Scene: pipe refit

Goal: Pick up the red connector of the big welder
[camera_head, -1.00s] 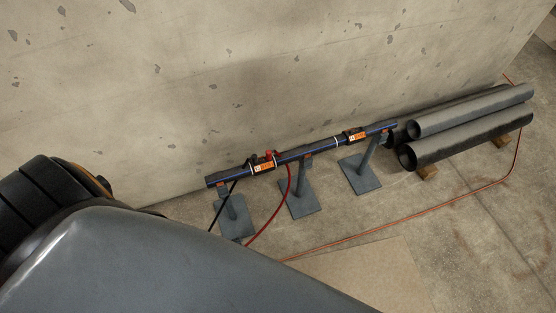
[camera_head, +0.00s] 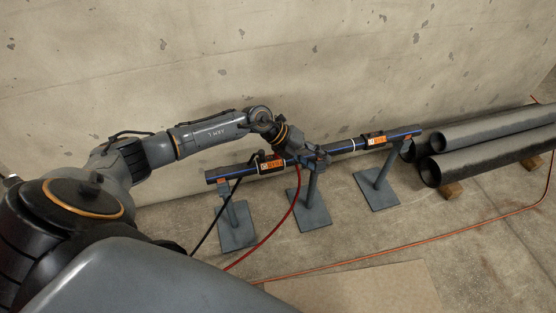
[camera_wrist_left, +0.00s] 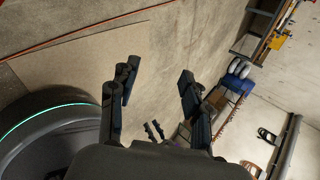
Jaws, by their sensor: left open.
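My left arm reaches across to the blue-striped black pipe (camera_head: 346,147). My left gripper (camera_head: 322,158) is beside the pipe, just right of the near orange-labelled fitting (camera_head: 271,167). In the left wrist view its fingers (camera_wrist_left: 156,82) are open and empty, with no connector between them. A red cable (camera_head: 281,224) runs from beside the gripper down to the floor. The red connector is not visible now; the gripper and wrist cover the cable's upper end. A black cable (camera_head: 205,235) hangs from the near fitting. The big welder cannot be made out. My right gripper is not in view.
Grey stands (camera_head: 314,210) hold the pipe in front of the concrete wall (camera_head: 330,60). A second labelled fitting (camera_head: 377,140) is farther right. Large black pipes (camera_head: 490,150) lie on wooden blocks. An orange cable (camera_head: 420,242) crosses the floor beside a flat sheet (camera_head: 365,288).

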